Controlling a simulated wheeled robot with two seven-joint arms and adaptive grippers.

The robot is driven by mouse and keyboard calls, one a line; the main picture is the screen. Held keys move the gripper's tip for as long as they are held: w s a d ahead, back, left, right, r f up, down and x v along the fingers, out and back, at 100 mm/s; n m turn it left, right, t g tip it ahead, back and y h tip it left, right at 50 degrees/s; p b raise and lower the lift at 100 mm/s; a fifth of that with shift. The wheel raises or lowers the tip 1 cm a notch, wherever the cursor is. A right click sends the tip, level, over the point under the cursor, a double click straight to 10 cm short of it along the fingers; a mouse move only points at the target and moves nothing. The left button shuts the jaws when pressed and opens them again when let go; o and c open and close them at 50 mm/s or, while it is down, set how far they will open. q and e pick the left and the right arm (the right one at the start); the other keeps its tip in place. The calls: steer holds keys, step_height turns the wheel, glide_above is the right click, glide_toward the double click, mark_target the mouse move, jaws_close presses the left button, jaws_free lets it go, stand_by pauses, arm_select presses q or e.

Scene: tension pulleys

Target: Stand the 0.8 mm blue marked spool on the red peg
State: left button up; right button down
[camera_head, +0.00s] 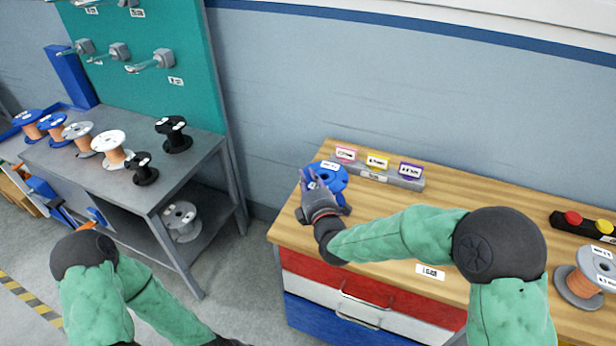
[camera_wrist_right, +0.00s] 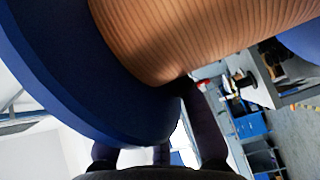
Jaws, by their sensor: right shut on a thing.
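My right gripper (camera_head: 322,197) is shut on a blue spool (camera_head: 333,172) at the left end of the wooden bench. In the right wrist view the held spool shows a large blue flange (camera_wrist_right: 50,75) and copper-coloured winding (camera_wrist_right: 190,35), close to the camera, with my dark fingers (camera_wrist_right: 165,150) at it. Its size mark is not readable. Two more blue-flanged spools (camera_head: 27,122) (camera_head: 53,127) stand on the grey table at left. I cannot make out a red peg; the pegs on the teal board (camera_head: 120,52) look grey. My left arm enters at lower left, its gripper cut off.
A grey block (camera_head: 385,177) with pink, yellow and purple labels stands right of the held spool. A grey spool (camera_head: 590,277) and a button box (camera_head: 585,227) are at the bench's right. Grey and black spools stand on the grey table (camera_head: 190,165). A floor gap separates the tables.

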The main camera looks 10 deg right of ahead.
steer(key=shift+f, duration=0.1)
steer(key=shift+f, duration=0.75)
steer(key=shift+w+f, duration=0.1)
steer(key=shift+f, duration=0.55)
stand_by(0.4)
steer(key=shift+f, duration=0.35)
steer(key=shift+s+f, duration=0.2)
steer(key=shift+f, duration=0.3)
stand_by(0.4)
steer(key=c, duration=1.1)
jaws_free()
steer(key=shift+f, duration=0.1)
steer(key=s, duration=0.8)
steer(key=s+d, duration=0.1)
steer(key=s, duration=0.3)
steer(key=shift+r, duration=0.3)
